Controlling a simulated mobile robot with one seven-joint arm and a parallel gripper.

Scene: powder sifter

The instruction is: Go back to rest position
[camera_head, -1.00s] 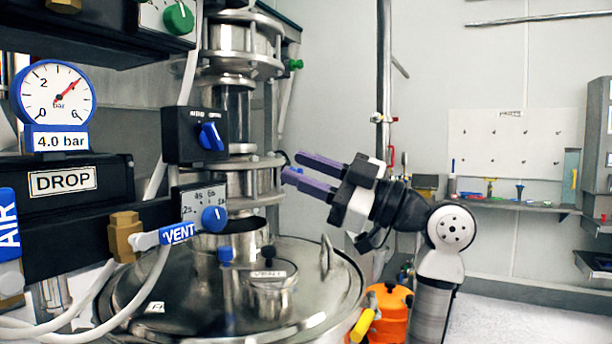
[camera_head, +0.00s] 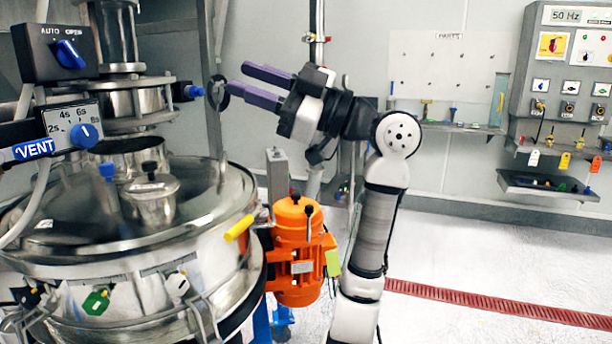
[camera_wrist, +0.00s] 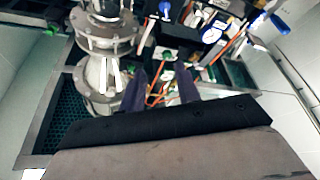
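My gripper (camera_head: 239,78) is raised at the middle of the head view and points left. Its two purple fingers are apart, with nothing between them. I cannot tell how far the fingertips are from the machine.
The VENT lever (camera_head: 34,149) and an AUTO/OPEN switch (camera_head: 70,54) are at left. A control panel (camera_head: 575,75) and shelf tray (camera_head: 545,186) are at right. Floor at lower right is clear, with a red grating (camera_head: 500,304).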

